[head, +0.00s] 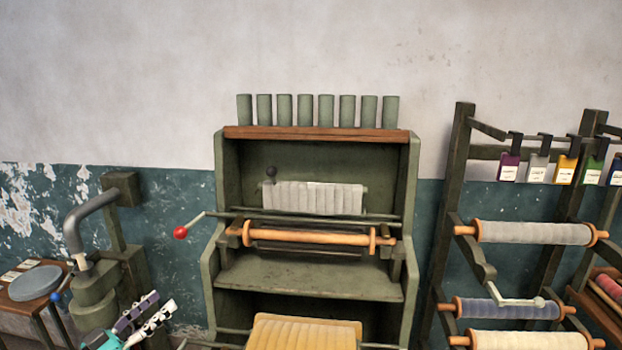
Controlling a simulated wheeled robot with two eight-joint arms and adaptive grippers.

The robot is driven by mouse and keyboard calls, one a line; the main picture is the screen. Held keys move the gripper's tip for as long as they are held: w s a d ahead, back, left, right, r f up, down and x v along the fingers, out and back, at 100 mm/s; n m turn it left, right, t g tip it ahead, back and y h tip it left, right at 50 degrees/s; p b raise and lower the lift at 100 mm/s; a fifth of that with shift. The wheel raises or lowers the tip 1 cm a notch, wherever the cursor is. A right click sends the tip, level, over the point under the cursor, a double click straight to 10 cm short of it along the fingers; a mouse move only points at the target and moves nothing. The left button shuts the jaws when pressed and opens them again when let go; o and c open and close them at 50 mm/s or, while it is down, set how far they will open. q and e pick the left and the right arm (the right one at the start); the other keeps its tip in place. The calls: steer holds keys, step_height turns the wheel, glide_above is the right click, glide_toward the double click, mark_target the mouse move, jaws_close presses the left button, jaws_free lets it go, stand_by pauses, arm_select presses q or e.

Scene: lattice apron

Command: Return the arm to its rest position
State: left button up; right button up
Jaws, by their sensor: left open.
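My left gripper (160,301) shows at the lower left of the head view, with one purple-grey finger and one white finger pointing up and right. It is open, with a narrow gap between the fingers and nothing seen in it. The rest of that arm is mostly cut off by the bottom edge. My right gripper is not in view.
A green loom-like cabinet (310,282) stands in the middle, with a red-knobbed crank (181,233) projecting left. A grey pipe machine (95,290) stands close to my left gripper. A roller rack (455,170) stands at right. Open floor is not visible.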

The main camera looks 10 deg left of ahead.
arm_select(q)
steer(key=s+d+f+n+g+y, duration=0.1)
steer(key=d+f+g, duration=0.3)
steer(key=d, duration=0.6)
steer(key=s+d+f+n+g+y, duration=0.1)
steer(key=d+f+g, duration=0.3)
steer(key=d, duration=0.7)
steer(key=s+d+f+g+y, duration=0.1)
steer(key=s+f+y, duration=0.1)
steer(key=s, duration=0.4)
steer(key=s+d+f+n+g+y, duration=0.1)
steer(key=s+f+g+y, duration=0.1)
steer(key=s, duration=0.5)
steer(key=shift+d+f+y, duration=0.4)
steer(key=shift+f+y, duration=0.25)
steer(key=shift+y, duration=0.45)
